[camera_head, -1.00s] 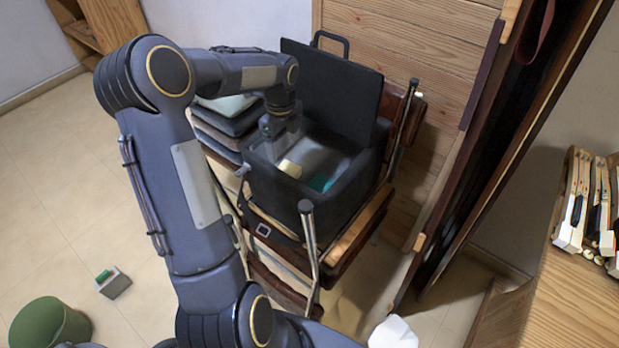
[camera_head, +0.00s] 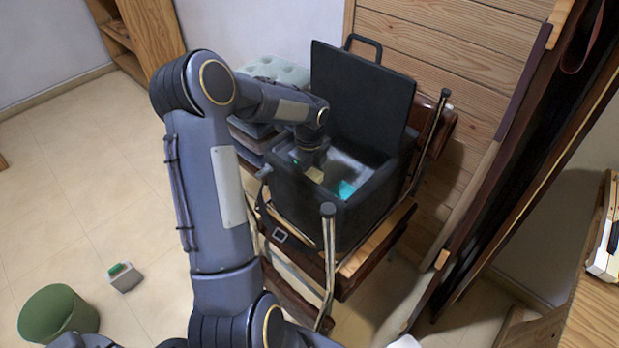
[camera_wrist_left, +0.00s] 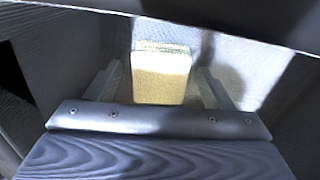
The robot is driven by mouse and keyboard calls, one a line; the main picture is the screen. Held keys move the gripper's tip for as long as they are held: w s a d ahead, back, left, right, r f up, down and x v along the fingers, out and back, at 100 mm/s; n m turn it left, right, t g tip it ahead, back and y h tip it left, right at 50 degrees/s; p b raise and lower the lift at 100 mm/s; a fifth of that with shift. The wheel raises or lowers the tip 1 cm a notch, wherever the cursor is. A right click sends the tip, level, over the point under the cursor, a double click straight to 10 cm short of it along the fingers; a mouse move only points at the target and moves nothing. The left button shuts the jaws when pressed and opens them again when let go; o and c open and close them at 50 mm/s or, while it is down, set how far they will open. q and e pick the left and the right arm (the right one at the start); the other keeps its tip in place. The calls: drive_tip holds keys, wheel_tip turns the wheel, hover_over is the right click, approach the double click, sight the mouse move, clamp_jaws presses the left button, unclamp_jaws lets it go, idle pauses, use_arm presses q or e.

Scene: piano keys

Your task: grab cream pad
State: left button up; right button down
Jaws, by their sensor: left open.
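The cream pad (camera_head: 314,174) is a small pale yellow block inside the open black case. In the left wrist view the cream pad (camera_wrist_left: 161,77) stands upright between the two fingers, with gaps on both sides. My left gripper (camera_wrist_left: 160,85) is open and straddles the pad without visible contact. In the head view my left gripper (camera_head: 309,160) reaches down into the case, and its fingertips are partly hidden. My right gripper is not in view.
The black case (camera_head: 290,205) rests on a chair with metal posts, lid raised behind. A teal item (camera_head: 346,189) lies inside the case. Stacked cushions (camera_head: 270,70) stand behind my arm. A green bin (camera_head: 55,312) and small box (camera_head: 124,278) are on the floor.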

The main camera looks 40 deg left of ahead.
use_arm(q)
drive_tip(key=c, duration=1)
